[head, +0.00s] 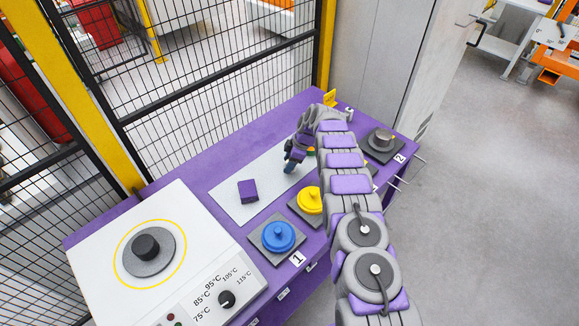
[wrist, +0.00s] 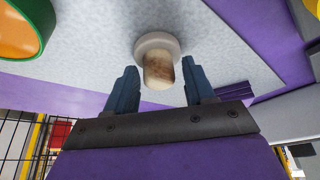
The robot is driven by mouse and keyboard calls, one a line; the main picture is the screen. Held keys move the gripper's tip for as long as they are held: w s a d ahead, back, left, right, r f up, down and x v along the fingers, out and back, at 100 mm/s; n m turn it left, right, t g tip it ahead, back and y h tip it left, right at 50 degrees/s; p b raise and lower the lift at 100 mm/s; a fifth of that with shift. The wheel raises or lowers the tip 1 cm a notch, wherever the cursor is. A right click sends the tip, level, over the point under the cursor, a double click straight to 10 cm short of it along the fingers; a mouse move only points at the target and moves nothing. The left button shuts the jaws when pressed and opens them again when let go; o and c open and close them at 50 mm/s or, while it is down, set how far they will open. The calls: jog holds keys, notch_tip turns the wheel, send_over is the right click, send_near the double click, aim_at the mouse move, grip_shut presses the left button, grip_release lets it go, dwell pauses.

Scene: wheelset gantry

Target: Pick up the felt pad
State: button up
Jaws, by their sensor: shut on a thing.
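The felt pad (wrist: 157,44) shows in the wrist view as a pale round disc with a tan, wood-like knob. In the head view my gripper (head: 290,167) is low over the far right part of the mat (head: 226,198), and the pad is hidden there.
A purple block (head: 248,190) lies on the mat. Blue (head: 278,236) and yellow (head: 310,200) knobbed discs sit on dark squares in front. An orange-and-green round thing (wrist: 22,28) is near my gripper. Mesh fencing stands behind.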

aim_at(287, 161)
jog(key=shift+a, duration=0.6)
jog(key=shift+a+r, duration=0.1)
jog(key=r, duration=0.3)
jog(key=r+p, duration=0.1)
jog(key=r, duration=0.2)
jog(key=d+r, duration=0.1)
jog(key=r, duration=0.2)
jog(key=shift+r, duration=0.1)
jog(key=shift+a+r, duration=0.2)
jog(key=shift+r, duration=0.05)
jog(key=shift+a, duration=0.15)
jog(key=o, duration=0.4)
jog(key=shift+d, duration=0.4)
jog(key=c, duration=0.3)
